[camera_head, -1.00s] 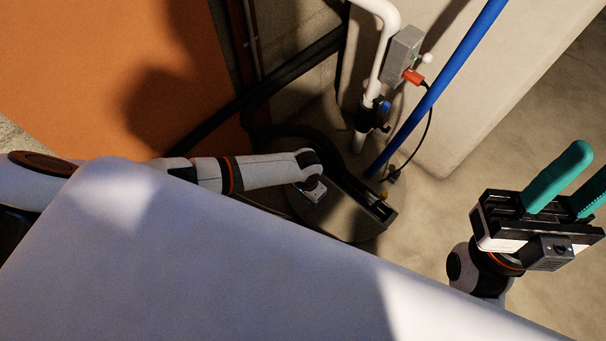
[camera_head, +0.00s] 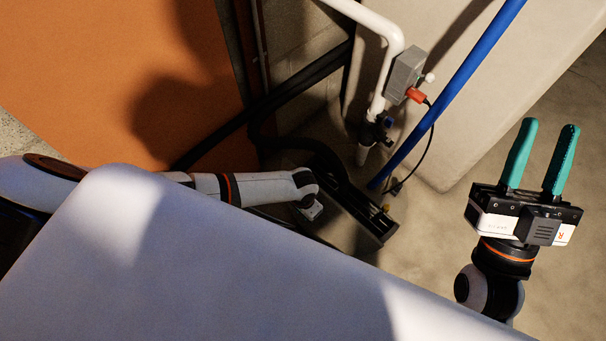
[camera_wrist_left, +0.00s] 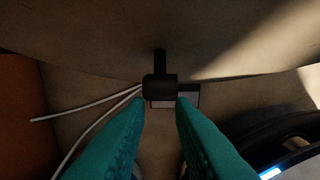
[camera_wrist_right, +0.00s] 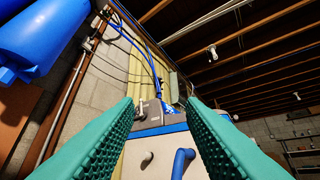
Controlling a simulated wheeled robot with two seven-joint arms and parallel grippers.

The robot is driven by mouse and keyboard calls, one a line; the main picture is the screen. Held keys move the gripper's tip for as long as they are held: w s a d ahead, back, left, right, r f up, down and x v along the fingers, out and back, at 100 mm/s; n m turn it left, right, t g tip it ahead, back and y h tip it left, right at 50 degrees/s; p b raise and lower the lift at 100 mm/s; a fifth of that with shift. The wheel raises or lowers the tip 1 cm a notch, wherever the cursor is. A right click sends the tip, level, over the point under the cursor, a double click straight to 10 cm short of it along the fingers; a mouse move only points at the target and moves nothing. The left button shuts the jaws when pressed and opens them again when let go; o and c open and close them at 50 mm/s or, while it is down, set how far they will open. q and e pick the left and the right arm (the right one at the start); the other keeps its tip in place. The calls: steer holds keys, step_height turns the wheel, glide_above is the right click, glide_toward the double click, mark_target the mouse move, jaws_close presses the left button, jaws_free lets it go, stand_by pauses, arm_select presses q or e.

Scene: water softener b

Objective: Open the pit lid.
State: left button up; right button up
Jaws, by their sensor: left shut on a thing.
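In the left wrist view, the teal fingers of my left gripper (camera_wrist_left: 160,101) are closed in on a black T-shaped handle (camera_wrist_left: 160,85). The handle stands against a broad grey-brown surface with a curved edge (camera_wrist_left: 85,45), which looks like the pit lid. In the head view my left forearm reaches down beside the black pipework; its fingers and most of the lid are hidden there. My right gripper (camera_head: 549,126) is raised at the right with its two teal fingers apart and nothing between them.
A white pipe (camera_head: 387,72) with a grey box (camera_head: 405,76) and a sloping blue pipe (camera_head: 440,108) stand behind the left wrist. Black hoses (camera_head: 283,95) run beside the orange panel (camera_head: 110,65). Bare floor lies around my right gripper. Thin white cables (camera_wrist_left: 85,112) show near the handle.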

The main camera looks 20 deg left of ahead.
arm_select(q)
steer(key=shift+s, duration=0.1)
arm_select(e)
steer(key=shift+w, duration=0.1)
arm_select(q)
steer(key=shift+s+a+p, duration=0.35)
steer(key=shift+s+p, duration=0.35)
steer(key=shift+s, duration=0.35)
jaws_close()
steer(key=shift+s+a+f+p, duration=0.1)
steer(key=shift+s+a+p, duration=0.25)
steer(key=shift+s+p, duration=0.4)
arm_select(e)
steer(key=w+f+g+h, duration=0.2)
steer(key=w+f+g, duration=0.2)
steer(key=f+g, duration=0.3)
steer(key=shift+w+f+h, duration=0.15)
steer(key=shift+f+h, duration=0.15)
steer(key=shift+f, duration=0.55)
steer(key=shift+d, duration=0.1)
arm_select(q)
steer(key=shift+s, duration=0.15)
